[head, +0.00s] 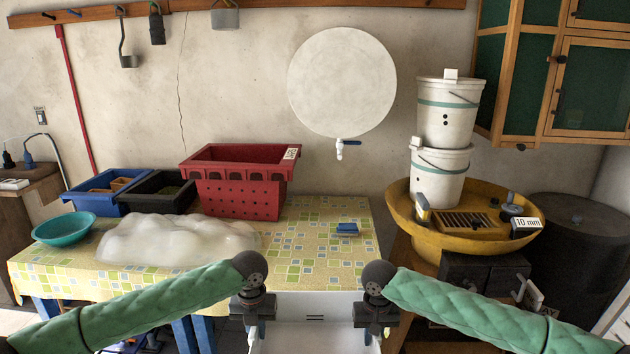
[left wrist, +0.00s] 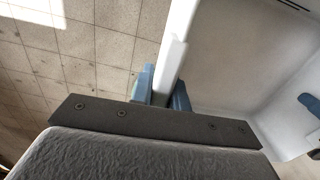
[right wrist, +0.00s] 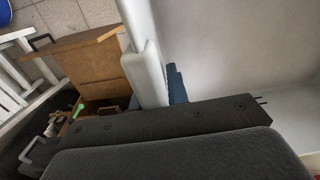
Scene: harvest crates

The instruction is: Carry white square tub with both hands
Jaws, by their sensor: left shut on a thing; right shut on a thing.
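The white square tub (head: 314,338) is in front of me at the bottom of the head view, between my two grippers, near the table's front edge. My left gripper (head: 262,325) is shut on the tub's left wall; in the left wrist view its blue fingers (left wrist: 162,88) sit on both sides of the white rim. My right gripper (head: 368,330) is shut on the right wall; the right wrist view shows a blue finger (right wrist: 176,84) inside the wall. The visible inside of the tub (left wrist: 245,50) is empty. Its lower part is cut off in the head view.
The table (head: 300,262) holds a red crate (head: 240,205), blue (head: 90,200) and black (head: 155,205) crates, a teal bowl (head: 64,228), a clear plastic heap (head: 175,240) and a blue sponge (head: 347,229). A yellow basin (head: 430,238) with white buckets (head: 440,180) stands right.

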